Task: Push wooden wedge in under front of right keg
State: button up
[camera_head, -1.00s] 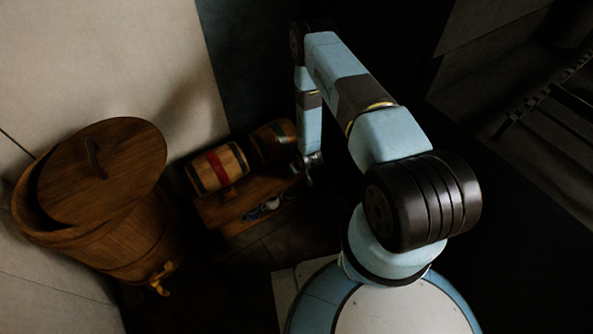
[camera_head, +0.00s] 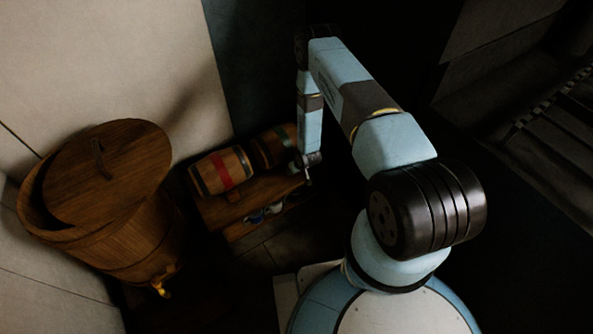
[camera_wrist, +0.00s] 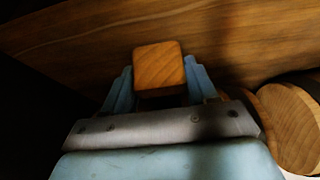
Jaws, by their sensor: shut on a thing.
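The wooden wedge (camera_wrist: 158,66) shows its pale, block-like end in the wrist view. My gripper (camera_head: 308,170) is shut on it, with one light-blue finger on each side. In the head view, the right keg (camera_head: 266,150), with a dark green band, lies on its side on a low wooden stand (camera_head: 221,208). My gripper is just right of this keg, near the stand's right end, and my forearm partly covers that area. In the head view the wedge is too small and dark to make out. Whether it touches the keg cannot be told.
The left keg (camera_head: 221,171), with a red band, lies beside the right one. A large lidded wooden tub (camera_head: 140,235) with a brass tap stands at the left. Round wooden ends (camera_wrist: 292,125) show at right in the wrist view.

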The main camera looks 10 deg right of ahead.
jog(key=shift+w+a, duration=0.25)
jog(key=shift+w, duration=0.35)
jog(key=shift+w+a, duration=0.2)
jog(key=shift+w, duration=0.35)
jog(key=shift+w, duration=0.1)
jog(key=o, duration=0.9)
jog(key=shift+w+a, duration=0.1)
jog(key=shift+c, duration=0.4)
jog(key=shift+c, duration=0.7)
jog(key=s+v, duration=0.1)
jog(key=v, duration=0.8)
jog(key=shift+s+d, duration=0.4)
jog(key=shift+s, duration=0.1)
